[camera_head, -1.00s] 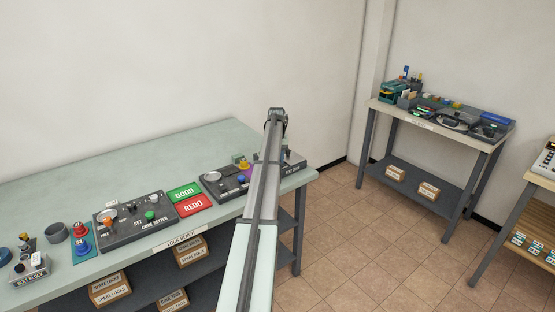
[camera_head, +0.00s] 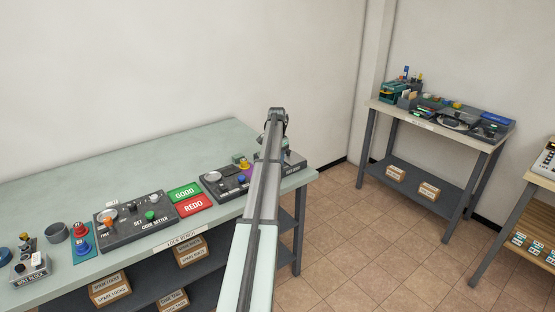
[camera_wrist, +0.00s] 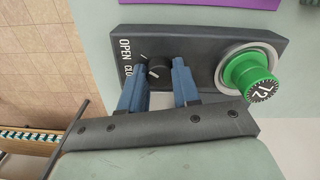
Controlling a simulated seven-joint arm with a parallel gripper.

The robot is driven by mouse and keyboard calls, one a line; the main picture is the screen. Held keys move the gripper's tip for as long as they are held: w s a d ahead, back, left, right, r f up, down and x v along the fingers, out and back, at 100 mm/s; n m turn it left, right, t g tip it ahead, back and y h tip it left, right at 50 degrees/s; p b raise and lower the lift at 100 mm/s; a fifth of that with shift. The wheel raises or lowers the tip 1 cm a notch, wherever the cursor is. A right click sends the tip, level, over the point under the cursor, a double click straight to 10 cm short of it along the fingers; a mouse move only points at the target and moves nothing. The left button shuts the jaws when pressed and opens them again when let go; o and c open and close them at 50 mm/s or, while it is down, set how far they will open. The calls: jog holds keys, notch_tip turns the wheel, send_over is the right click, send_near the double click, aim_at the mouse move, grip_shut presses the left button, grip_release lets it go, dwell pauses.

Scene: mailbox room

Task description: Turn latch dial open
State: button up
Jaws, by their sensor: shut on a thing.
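The latch dial (camera_wrist: 158,72) is a small dark knob on a dark plate (camera_wrist: 203,45) in the wrist view. White "OPEN" lettering and a partly covered second word stand left of it, with a white tick mark close by. My gripper (camera_wrist: 160,66) has its two blue fingers on either side of the dial, shut on it. The fingers hide part of the plate and lettering. In the head view the dark unit (camera_head: 294,162) is at the right end of the bench, and my arm hides the dial and fingers.
A green knob (camera_wrist: 247,72) with a numbered black dial sits right of the latch dial on the same plate. The lock bench (camera_head: 120,160) carries a code setter (camera_head: 135,222), green GOOD (camera_head: 184,193) and red REDO (camera_head: 194,206) pads. Another table (camera_head: 420,122) stands at right.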

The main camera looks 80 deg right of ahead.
dwell(0.4)
jog(key=o, duration=0.8)
jog(key=shift+c, duration=0.2)
jog(key=shift+r, duration=0.1)
notch_tip(320, 180, up, 14)
jog(key=shift+w+d, duration=0.1)
jog(key=shift+w, duration=0.05)
dwell(0.4)
